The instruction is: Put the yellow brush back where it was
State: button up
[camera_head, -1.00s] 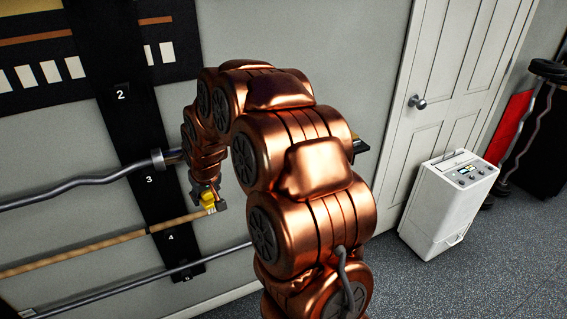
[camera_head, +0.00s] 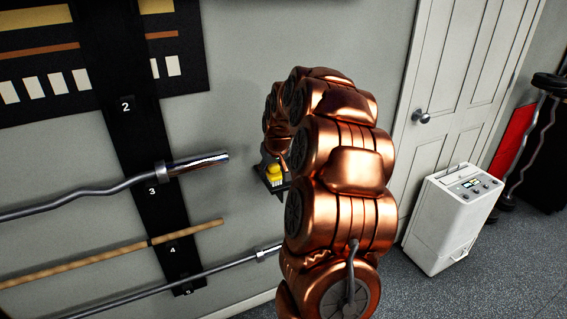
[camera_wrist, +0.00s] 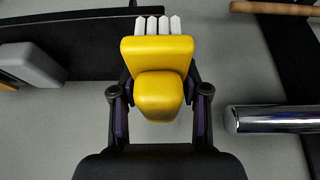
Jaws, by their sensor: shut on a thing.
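The yellow brush (camera_wrist: 158,88) is between the fingers of my gripper (camera_wrist: 159,95), which is shut on its yellow handle. Its white bristles (camera_wrist: 158,25) point to the top of the wrist view. In the head view the brush (camera_head: 275,172) shows as a small yellow patch left of my arm, near the wall. A dark shelf-like ledge (camera_wrist: 90,42) lies behind the bristles in the wrist view. I cannot tell whether the bristles touch it.
A chrome bar end (camera_head: 200,163) juts out left of my gripper; it is close at the right in the wrist view (camera_wrist: 275,118). A wooden bar (camera_head: 190,233) lies below it. A grey block (camera_wrist: 30,60) is by the ledge. A white machine (camera_head: 450,215) stands right.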

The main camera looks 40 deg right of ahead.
jog(key=w+d+p, duration=0.1)
jog(key=d, duration=0.2)
jog(key=w+d+p, duration=0.1)
jog(key=d, duration=0.2)
jog(key=w+d+p, duration=0.1)
jog(key=w+d, duration=0.1)
jog(key=d, duration=0.1)
jog(key=shift+d+f, duration=0.2)
jog(key=shift+f, duration=0.15)
jog(key=shift+f+p, duration=1.05)
jog(key=shift+f, duration=0.8)
jog(key=shift+f, duration=0.15)
jog(key=o, duration=1.2)
